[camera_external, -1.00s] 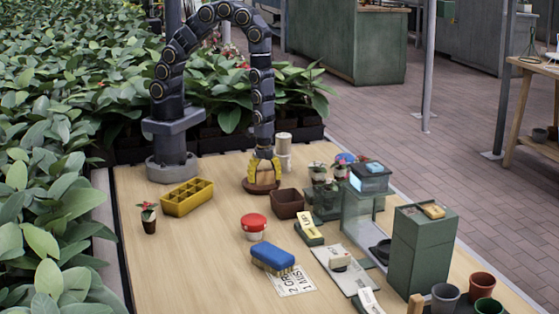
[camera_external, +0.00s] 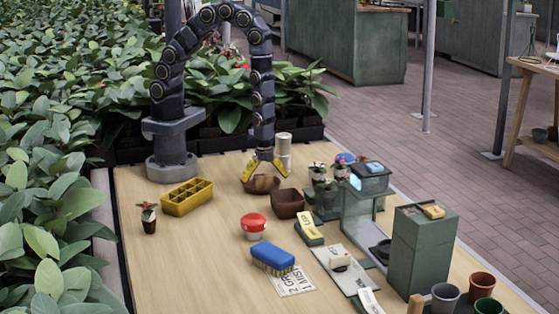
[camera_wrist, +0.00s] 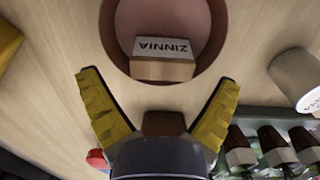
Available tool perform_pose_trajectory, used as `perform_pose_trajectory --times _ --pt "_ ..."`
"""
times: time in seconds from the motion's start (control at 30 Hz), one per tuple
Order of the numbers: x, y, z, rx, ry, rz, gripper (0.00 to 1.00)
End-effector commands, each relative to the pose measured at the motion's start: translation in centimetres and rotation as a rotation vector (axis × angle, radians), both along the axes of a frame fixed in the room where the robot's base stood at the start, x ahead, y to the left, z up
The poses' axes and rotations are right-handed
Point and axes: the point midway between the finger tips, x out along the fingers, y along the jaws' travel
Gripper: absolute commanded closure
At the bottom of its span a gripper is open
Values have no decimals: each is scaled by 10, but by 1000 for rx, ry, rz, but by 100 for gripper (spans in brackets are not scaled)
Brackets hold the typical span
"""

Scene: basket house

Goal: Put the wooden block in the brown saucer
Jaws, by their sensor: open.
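The wooden block (camera_wrist: 163,68) has a white label reading "ZINNIA" and lies inside the round brown saucer (camera_wrist: 125,62), near its rim in the wrist view. In the external view, the saucer (camera_external: 262,189) is under my gripper (camera_external: 265,172), and the block is hard to make out there. My gripper also shows in the wrist view (camera_wrist: 158,80). Its yellow fingers are spread wide, with nothing between the tips. The block is apart from both fingers in the wrist view.
A square brown pot (camera_external: 288,203) stands just right of the saucer. A yellow divided tray (camera_external: 188,197) is to the left. A white cylinder (camera_external: 283,145) stands behind. A red-lidded jar (camera_external: 253,225) and blue brush (camera_external: 272,257) are in front. The table's left front is clear.

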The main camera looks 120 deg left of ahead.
Motion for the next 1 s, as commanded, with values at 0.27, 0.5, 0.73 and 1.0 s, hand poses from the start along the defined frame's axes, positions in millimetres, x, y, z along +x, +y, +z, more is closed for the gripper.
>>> perform_pose_trajectory --times 0.27,0.5,0.73,1.0 --pt "2 -1 39 -2 -8 1 8" --pt "2 -1 85 -2 -9 0 8" --pt "1 -1 116 -1 -4 -1 8" --pt "-1 0 128 1 0 6 8"
